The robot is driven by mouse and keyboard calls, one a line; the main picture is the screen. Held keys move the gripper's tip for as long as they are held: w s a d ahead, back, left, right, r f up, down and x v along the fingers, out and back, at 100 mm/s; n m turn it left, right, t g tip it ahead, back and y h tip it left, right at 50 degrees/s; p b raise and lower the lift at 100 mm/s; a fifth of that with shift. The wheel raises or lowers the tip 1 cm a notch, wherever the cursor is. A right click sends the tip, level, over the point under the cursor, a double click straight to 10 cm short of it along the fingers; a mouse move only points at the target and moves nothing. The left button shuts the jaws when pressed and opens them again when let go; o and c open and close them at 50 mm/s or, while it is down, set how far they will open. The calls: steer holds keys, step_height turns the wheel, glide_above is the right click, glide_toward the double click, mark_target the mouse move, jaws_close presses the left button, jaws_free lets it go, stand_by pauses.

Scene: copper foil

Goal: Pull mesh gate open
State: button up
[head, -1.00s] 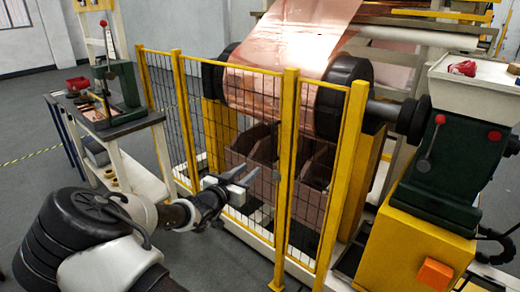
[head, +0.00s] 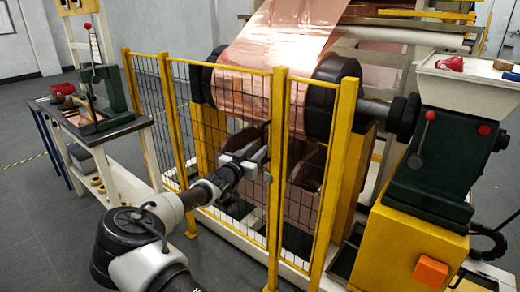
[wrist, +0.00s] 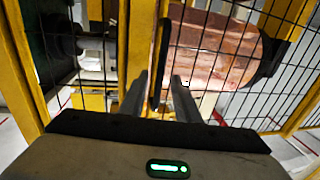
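The mesh gate (head: 222,112) is a black wire panel in a yellow frame, standing in line with the fence in front of the copper roll. A dark upright handle (wrist: 159,62) shows beside a yellow post in the wrist view. My gripper (head: 260,153) is at the gate's right side, close to the yellow post, in the head view. In the wrist view its two fingers (wrist: 160,85) are apart, with the handle's lower part between or just beyond their tips. I cannot tell whether they touch it.
The copper roll (head: 248,94) with black end flanges is behind the mesh. A narrower mesh panel (head: 308,160) adjoins on the right. A green machine on a yellow base (head: 408,245) stands further right. A workbench (head: 118,130) stands left; grey floor (head: 50,225) is open at front left.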

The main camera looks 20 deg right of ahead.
steer(key=shift+x, duration=1.25)
jaws_close()
steer(key=shift+a, duration=0.1)
